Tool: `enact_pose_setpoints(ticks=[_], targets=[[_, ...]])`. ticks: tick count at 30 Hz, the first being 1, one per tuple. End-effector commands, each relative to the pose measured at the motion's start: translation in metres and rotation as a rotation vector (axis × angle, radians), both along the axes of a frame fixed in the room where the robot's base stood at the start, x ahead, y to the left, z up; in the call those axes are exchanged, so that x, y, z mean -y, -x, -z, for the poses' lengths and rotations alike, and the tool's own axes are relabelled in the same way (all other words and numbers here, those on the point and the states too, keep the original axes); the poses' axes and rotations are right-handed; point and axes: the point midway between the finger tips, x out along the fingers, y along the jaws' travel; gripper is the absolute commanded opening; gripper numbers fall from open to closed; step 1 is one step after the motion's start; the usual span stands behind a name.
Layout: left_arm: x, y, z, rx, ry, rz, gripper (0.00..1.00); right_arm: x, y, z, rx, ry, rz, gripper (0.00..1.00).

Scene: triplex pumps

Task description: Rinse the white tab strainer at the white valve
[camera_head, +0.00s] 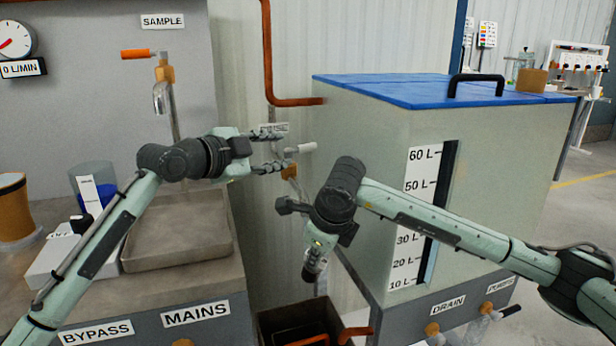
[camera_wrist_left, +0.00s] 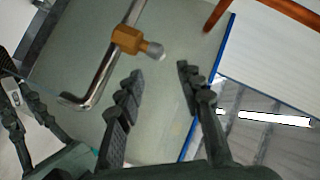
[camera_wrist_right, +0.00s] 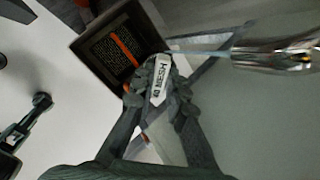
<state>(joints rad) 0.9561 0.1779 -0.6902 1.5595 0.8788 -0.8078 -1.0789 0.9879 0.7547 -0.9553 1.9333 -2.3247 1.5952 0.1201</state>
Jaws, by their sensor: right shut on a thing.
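The white valve handle (camera_head: 300,148) sits on a brass body (camera_head: 290,172) in front of the tank's left side. My left gripper (camera_head: 273,152) is open just left of the handle, its fingers pointing at it. In the left wrist view the brass valve body (camera_wrist_left: 127,40) and pale handle tip (camera_wrist_left: 155,50) are beyond the open fingers, apart from them. A chrome spout bends away from the valve (camera_wrist_left: 85,100). My right gripper (camera_head: 314,268) is lower, shut on the white tab strainer; its tab (camera_wrist_right: 160,80) reads "40 MESH". The strainer's mesh is largely hidden.
A chrome pipe (camera_wrist_right: 280,55) passes close by in the right wrist view. The tank (camera_head: 370,140) is at right; the grey tray (camera_head: 215,262) and sample tap (camera_head: 162,98) are at left.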

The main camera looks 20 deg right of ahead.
Motion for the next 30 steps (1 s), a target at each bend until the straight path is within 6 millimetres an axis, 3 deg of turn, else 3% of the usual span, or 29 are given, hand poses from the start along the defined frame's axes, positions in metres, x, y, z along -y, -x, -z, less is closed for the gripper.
enact_pose_setpoints(ticks=[9, 15, 30], targets=[[0.051, -0.037, 0.013, -0.003, 0.000, 0.002, 0.37, 0.000, 0.000, 0.000, 0.001, -0.001, 0.000, 0.00], [0.073, -0.056, 0.019, -0.001, 0.001, 0.001, 0.37, 0.000, 0.000, 0.000, 0.001, -0.001, 0.000, 0.00], [0.084, -0.064, 0.023, 0.000, 0.000, 0.001, 0.34, 0.000, 0.000, 0.000, 0.001, -0.001, 0.000, 0.00]])
